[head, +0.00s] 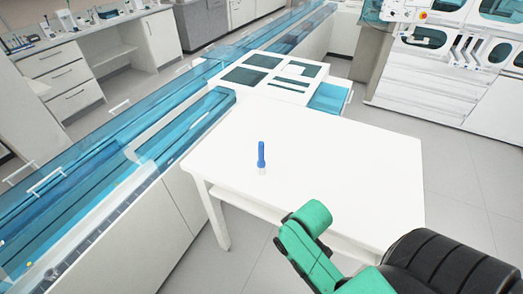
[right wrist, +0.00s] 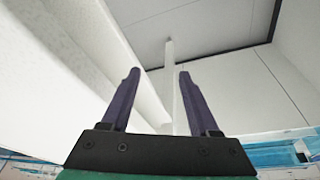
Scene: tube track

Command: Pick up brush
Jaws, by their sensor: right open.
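A small blue object with a pale lower end, which I take to be the brush (head: 261,154), stands upright on the white table (head: 330,150) in the head view. Nothing touches it. My right arm comes in at the lower right of the head view, in front of the table's near edge, and its fingers cannot be made out there. In the right wrist view my right gripper (right wrist: 158,74) has its two dark fingers apart with nothing between them. The brush does not show in that view. My left gripper is in neither view.
The table top is otherwise clear. A long blue-covered track (head: 190,85) runs along the table's left side. A white unit with dark panels (head: 275,75) adjoins the far edge. In the right wrist view a white table leg (right wrist: 172,85) stands beyond the fingers.

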